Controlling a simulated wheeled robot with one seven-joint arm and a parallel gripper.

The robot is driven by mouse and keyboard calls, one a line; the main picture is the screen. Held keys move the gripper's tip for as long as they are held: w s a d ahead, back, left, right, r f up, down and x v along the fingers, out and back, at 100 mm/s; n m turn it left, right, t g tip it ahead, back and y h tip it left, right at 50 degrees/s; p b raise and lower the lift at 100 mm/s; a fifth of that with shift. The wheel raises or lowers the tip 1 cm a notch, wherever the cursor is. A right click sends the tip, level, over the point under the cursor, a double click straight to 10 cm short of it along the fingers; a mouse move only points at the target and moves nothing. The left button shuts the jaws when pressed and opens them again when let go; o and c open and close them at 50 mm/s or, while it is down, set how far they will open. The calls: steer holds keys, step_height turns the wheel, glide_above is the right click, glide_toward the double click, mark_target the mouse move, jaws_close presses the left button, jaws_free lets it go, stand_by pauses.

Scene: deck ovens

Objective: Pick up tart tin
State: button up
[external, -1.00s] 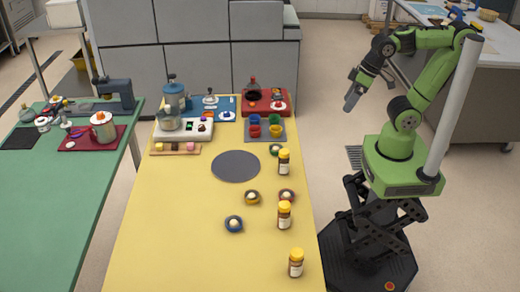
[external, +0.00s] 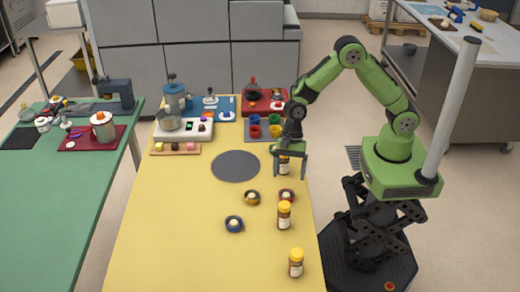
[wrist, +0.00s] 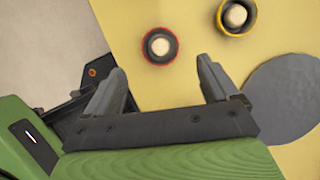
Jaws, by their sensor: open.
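Three small round tins, each with a pale ball in the middle, stand on the yellow table and look like tart tins. One is dark red (external: 287,201), one is yellow (external: 252,203) and one is blue (external: 234,229). My gripper (external: 290,174) is open and empty, pointing down over the table's right side, above and a little behind the dark red tin. In the wrist view, my gripper's fingers (wrist: 162,76) are spread apart, with the dark red tin (wrist: 148,47) beyond them and the yellow tin (wrist: 222,28) to its right. The blue tin is not in the wrist view.
Two more jars stand nearer, one (external: 284,217) close to the red tin, one (external: 296,264) near the front. A grey round mat (external: 235,166) lies left. The table's front left (external: 165,245) is clear.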

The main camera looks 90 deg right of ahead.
mark_target(286, 197)
steer(key=b+x, duration=0.1)
steer(key=x, duration=0.6)
steer(key=shift+w+a+f, duration=0.1)
steer(key=shift+a, duration=0.1)
steer(key=c, duration=1.1)
